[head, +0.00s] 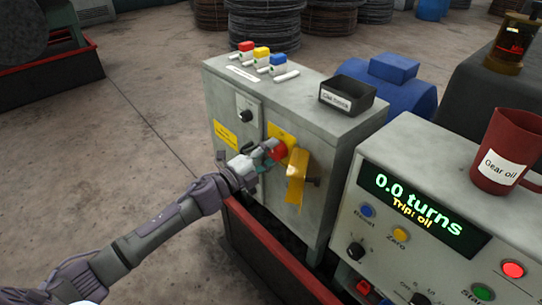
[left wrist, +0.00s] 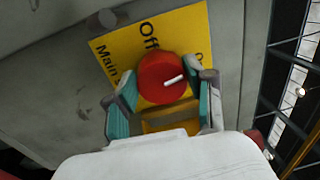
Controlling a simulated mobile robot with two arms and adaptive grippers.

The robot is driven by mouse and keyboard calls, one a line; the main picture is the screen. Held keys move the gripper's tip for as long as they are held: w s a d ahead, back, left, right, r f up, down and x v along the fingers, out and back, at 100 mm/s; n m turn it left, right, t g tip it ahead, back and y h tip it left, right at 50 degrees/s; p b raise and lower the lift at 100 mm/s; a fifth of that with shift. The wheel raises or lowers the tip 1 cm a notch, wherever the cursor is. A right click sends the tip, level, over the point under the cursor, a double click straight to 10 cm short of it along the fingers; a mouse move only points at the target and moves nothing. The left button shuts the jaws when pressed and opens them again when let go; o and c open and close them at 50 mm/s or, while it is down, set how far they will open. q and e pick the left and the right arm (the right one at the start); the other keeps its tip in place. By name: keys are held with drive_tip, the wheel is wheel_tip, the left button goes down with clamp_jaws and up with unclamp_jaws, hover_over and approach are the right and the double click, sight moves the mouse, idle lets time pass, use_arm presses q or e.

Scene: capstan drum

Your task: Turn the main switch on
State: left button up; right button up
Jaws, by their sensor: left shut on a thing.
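The main switch is a round red knob (head: 276,149) with a white mark, on a yellow plate (head: 284,136) on the front of the grey cabinet. My left gripper (head: 264,155) is at the knob, with its fingers around it. In the left wrist view the knob (left wrist: 162,77) sits between the two fingers of my left gripper (left wrist: 162,92). Its white mark slants, with the right end a little higher. The plate (left wrist: 112,50) shows "Main" and "Off"; the rest of its lettering is partly hidden. My right gripper is not in view.
A yellow hasp-like flap (head: 297,176) sticks out right of the knob. The grey cabinet (head: 233,97) carries several small coloured-top items and a black tray (head: 347,95). A console display (head: 418,211) reads "0.0 turns" and "Trip: oil". A red oil mug (head: 505,150) stands on the console.

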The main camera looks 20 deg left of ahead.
use_arm(q)
drive_tip(key=shift+f+m+b, duration=0.1)
drive_tip(key=shift+m+b, duration=0.2)
drive_tip(key=shift+m, duration=0.9)
drive_tip(key=o, duration=1.2)
drive_tip(key=shift+c, duration=0.2)
drive_tip(key=v, duration=1.2)
drive_tip(key=shift+a, duration=0.1)
